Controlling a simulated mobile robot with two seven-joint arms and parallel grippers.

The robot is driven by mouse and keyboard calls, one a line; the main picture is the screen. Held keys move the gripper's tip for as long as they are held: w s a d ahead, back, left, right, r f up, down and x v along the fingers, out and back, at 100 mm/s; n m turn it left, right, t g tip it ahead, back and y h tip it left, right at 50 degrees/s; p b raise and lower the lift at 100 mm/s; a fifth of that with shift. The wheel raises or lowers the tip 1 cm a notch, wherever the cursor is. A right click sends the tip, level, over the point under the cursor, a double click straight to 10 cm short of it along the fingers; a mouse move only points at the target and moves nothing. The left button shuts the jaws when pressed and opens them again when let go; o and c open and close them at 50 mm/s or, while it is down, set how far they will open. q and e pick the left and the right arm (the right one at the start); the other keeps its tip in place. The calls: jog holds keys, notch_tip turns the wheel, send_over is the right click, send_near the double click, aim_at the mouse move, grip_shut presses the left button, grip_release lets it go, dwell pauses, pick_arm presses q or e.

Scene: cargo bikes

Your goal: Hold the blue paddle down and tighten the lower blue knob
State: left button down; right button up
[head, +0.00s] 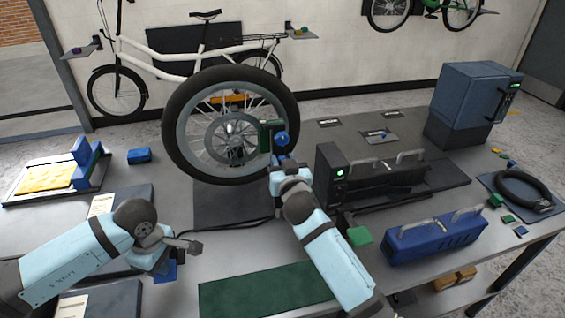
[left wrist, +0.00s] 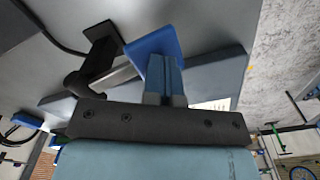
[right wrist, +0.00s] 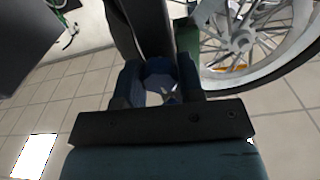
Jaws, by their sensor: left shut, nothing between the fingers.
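The blue paddle (head: 166,273) is at the front left of the bench, beside a dark lever fixture. My left gripper (head: 160,262) is shut and empty over the paddle. In the left wrist view its fingertips (left wrist: 165,80) meet or overlap the blue paddle (left wrist: 152,42); firm contact cannot be judged. A round blue knob (head: 281,138) shows on the green bracket beside the wheel. My right gripper (head: 284,160) is just below it. In the right wrist view a blue knob (right wrist: 161,80) sits between its fingers, which appear to touch both sides. The fingers mostly hide the lower knob in the head view.
The spoked wheel (head: 190,150) stands left of the right gripper. A black unit with a green light (head: 328,185) is close to the right arm. A blue case with handles (head: 435,235) lies at right. A green mat (head: 265,290) lies between the arms.

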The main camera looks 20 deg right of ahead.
aim_at(283, 134)
jog(key=shift+c, duration=0.6)
jog(key=shift+m, duration=0.8)
jog(key=o, duration=0.9)
jog(key=shift+o, duration=0.2)
notch_tip(283, 134, up, 10)
jog(key=shift+r, duration=0.1)
